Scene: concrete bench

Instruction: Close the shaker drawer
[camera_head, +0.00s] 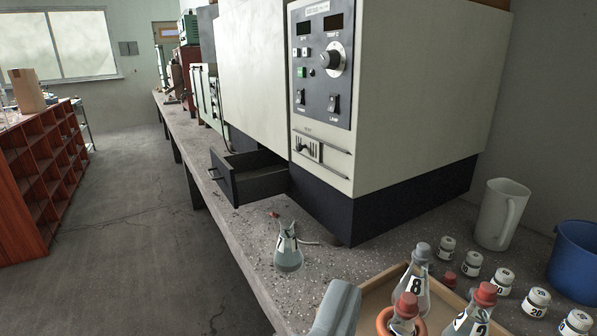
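The shaker (415,120) is a large cream cabinet with a dark base and a dark control panel, standing on the bench. The drawer (262,184) is dark, low on its left side, and stands pulled out over the bench toward the left, with its empty-looking inside partly visible. Its front carries a small handle (216,174). A grey rounded part at the bottom edge seems to be part of my gripper (337,308). It is in front of and below the drawer, well apart from it. Its fingertips cannot be made out.
A flask marked 7 (288,250) stands on the bench (235,225) in front of the drawer. A tray (376,290) with stoppered flasks, several small jars, a white jug (501,214) and a blue bucket (575,262) are at the right. Open floor (130,240) lies left.

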